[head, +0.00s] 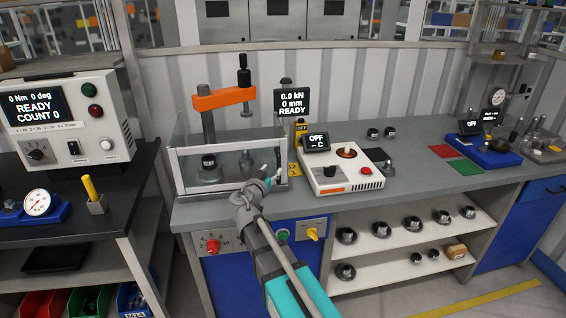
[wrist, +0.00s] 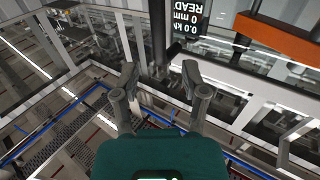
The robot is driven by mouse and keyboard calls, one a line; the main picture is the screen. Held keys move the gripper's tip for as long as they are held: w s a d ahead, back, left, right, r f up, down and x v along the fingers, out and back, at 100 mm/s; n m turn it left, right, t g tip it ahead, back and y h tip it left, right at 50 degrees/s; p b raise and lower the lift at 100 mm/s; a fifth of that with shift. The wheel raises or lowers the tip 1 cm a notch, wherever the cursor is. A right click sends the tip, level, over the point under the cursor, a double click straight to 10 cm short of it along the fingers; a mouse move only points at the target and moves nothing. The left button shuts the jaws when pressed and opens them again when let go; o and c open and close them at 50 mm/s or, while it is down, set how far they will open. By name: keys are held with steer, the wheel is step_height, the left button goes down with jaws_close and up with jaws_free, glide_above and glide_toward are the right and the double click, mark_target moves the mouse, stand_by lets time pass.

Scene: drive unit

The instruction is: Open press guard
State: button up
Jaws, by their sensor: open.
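The press guard (head: 222,146) is a clear-paned box with a pale grey frame around the lower part of the press. Its front panel stands upright in front of the press, and it looks shut. The press has an orange arm (head: 224,97) on a dark column and a black spindle above. My gripper (head: 272,173) is at the right end of the guard's front. In the wrist view my gripper (wrist: 160,82) has its fingers apart with nothing held between them. Whether a finger touches the guard frame I cannot tell.
The press display (head: 292,103) reads 0.0 kN, 0 mm, READY. A white box with a red button (head: 346,171) stands right of the guard. A selector panel (head: 216,243) is on the bench front. A black bench (head: 110,212) with another machine is at left.

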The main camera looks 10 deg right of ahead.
mark_target(278, 163)
steer(key=shift+x, duration=3)
jaws_close()
